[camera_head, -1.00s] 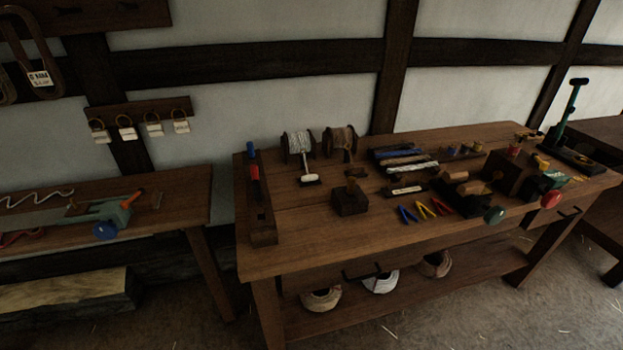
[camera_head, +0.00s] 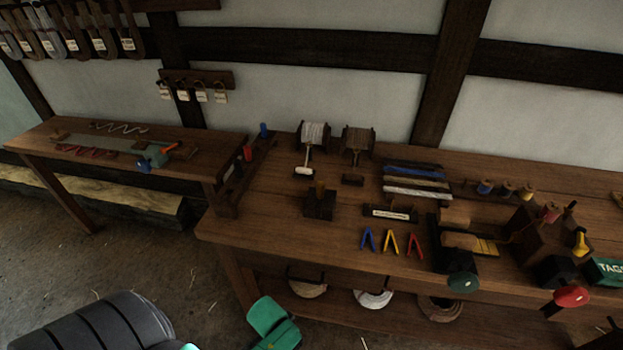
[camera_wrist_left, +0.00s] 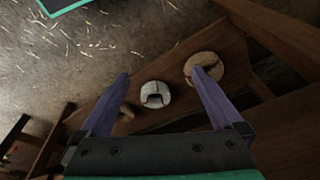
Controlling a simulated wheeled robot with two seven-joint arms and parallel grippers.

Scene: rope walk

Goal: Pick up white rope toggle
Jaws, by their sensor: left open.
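The white rope toggle (camera_head: 304,171) lies near the back left of the main workbench, in front of a spool of white rope (camera_head: 314,134). A pale strand runs from the spool down to it. My left gripper (camera_wrist_left: 160,73) is open and empty in the left wrist view, its two purple fingers spread. It points at the lower shelf and floor, with a white coil (camera_wrist_left: 155,94) seen between the fingers; the toggle is not seen there. In the head view, a green part of my left arm shows low in front of the bench, well below the toggle. My right gripper is not seen.
A brown spool (camera_head: 357,142) stands right of the white one. A dark block with a peg (camera_head: 319,203) stands in front of the toggle. A tool rack (camera_head: 243,170) lines the bench's left edge. Blue, yellow and red clips (camera_head: 391,242) lie near the front.

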